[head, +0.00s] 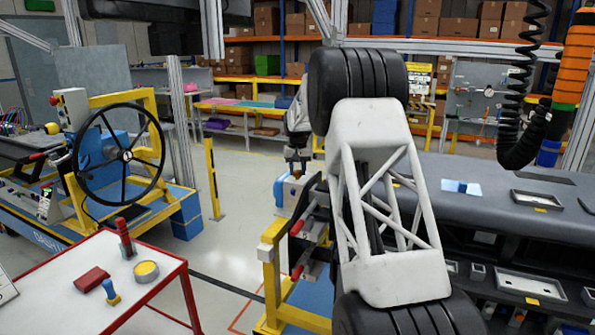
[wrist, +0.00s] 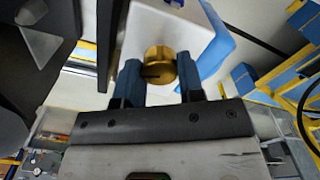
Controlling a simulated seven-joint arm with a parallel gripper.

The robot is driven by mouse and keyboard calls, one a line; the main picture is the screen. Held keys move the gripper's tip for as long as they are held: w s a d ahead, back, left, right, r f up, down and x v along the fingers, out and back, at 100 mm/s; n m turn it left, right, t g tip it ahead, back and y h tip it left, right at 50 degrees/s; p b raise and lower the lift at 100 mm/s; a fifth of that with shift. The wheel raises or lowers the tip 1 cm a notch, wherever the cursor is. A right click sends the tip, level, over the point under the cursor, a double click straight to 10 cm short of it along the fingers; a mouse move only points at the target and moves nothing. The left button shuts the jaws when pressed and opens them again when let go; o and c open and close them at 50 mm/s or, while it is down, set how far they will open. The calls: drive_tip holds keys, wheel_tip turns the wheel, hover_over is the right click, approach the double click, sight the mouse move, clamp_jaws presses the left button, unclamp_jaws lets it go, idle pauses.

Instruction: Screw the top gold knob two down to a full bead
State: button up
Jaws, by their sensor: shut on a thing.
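The gold knob (wrist: 160,56) sits between the two blue fingers of my gripper (wrist: 159,72) in the wrist view. The fingers are shut on its sides, and a dark slot or gap shows across its near part. The knob stands against a white face of a white and blue box (wrist: 190,30). In the head view my gripper (head: 296,172) points down at the top of this box (head: 288,192), left of the grey dashboard. The knob is too small there to read its height, and the fingers partly hide its base.
The grey dashboard (head: 470,190) extends to the right. Red-handled clamps (head: 297,228) on a yellow stand (head: 271,255) are close below the box. A steering wheel rig (head: 118,147) stands left, and a red-edged table (head: 70,290) holds small tools. Open floor lies between.

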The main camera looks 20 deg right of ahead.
sight(297, 171)
drive_tip(key=o, duration=0.9)
drive_tip(key=shift+r, duration=0.15)
drive_tip(key=shift+r, duration=3.8)
drive_tip(key=shift+s, duration=0.1)
